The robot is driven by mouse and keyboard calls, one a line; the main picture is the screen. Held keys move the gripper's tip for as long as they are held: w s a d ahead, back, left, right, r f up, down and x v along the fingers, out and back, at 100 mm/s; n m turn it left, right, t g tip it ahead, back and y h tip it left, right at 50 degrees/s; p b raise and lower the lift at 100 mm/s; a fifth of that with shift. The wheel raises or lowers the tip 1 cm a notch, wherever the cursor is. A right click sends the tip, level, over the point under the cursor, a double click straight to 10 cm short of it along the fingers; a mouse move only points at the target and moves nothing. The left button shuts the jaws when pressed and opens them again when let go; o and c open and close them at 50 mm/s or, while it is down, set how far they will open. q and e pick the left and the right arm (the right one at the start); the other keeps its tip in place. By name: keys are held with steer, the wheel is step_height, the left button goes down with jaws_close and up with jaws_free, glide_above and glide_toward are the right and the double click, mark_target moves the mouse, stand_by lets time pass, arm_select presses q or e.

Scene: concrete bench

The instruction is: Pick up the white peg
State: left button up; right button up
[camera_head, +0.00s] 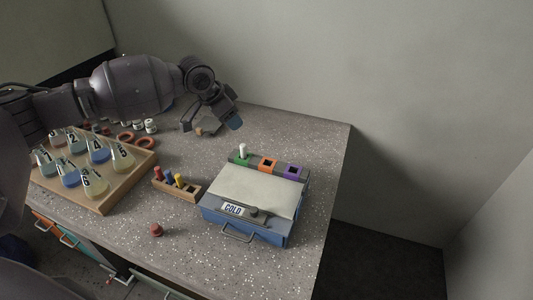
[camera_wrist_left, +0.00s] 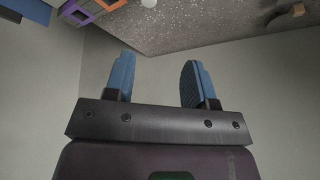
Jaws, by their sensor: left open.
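The white peg (camera_head: 243,150) stands upright in the green block at the left end of a row of coloured socket blocks on the bench. In the left wrist view, a white tip at the top edge looks like the same peg (camera_wrist_left: 149,3). My left gripper (camera_head: 235,121) is above the bench, behind the peg in the head view. Its blue fingers (camera_wrist_left: 157,78) are apart with nothing between them. My right gripper is not in view.
A blue box (camera_head: 262,229) labelled COLD stands in front of the orange (camera_head: 268,164) and purple (camera_head: 293,170) blocks. A small wooden rack (camera_head: 192,193) with coloured pegs and a wooden tray (camera_head: 110,203) of flasks are to the left. A red piece (camera_head: 156,230) lies in front.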

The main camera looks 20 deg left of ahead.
arm_select(q)
steer(key=g+b, duration=0.1)
glide_above(243, 145)
steer(key=s+a, duration=0.1)
steer(key=s, duration=0.1)
steer(key=f, duration=0.5)
steer(key=shift+w+f, duration=0.2)
steer(key=shift+w+d+f, duration=0.1)
steer(key=shift+w+f, duration=0.15)
steer(key=shift+f, duration=0.35)
steer(key=b+x, duration=0.1)
steer(key=x, duration=0.3)
steer(key=shift+s+f+b, duration=0.2)
steer(key=shift+f+b, duration=0.1)
steer(key=shift+b, duration=0.1)
steer(key=shift+w+f, duration=0.1)
steer(key=shift+f, duration=0.1)
steer(key=shift+r, duration=0.15)
jaws_close()
